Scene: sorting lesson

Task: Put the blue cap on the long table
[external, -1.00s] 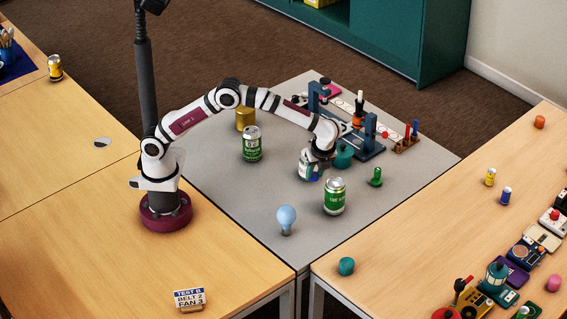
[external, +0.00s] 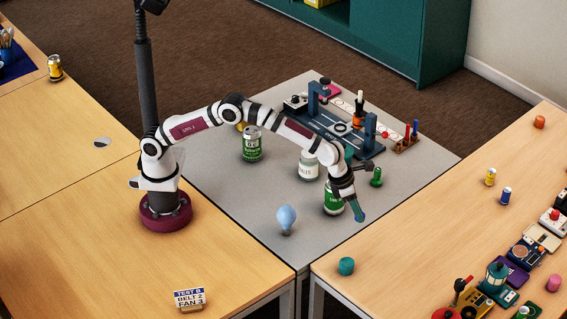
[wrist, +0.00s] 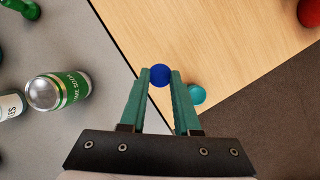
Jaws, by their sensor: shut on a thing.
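My gripper (external: 359,214) is shut on the blue cap, which shows as a round blue top (wrist: 160,75) between the teal fingertips in the wrist view. In the external view the fingers mostly hide it. My gripper is in the air near the grey table's right edge, in front of the green soda can (external: 333,199). The white jar (external: 309,167) stands on the grey table with no blue cap showing on it. A long wooden table (external: 420,225) runs along the right. In the wrist view its edge (wrist: 125,55) passes just left of the cap.
A teal cylinder (external: 346,266) stands near the right table's left edge, close beside the fingertips in the wrist view (wrist: 196,94). A light bulb (external: 286,218) and a green pawn (external: 376,176) stand on the grey table. The right table's middle is largely clear; several gadgets line its far right.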

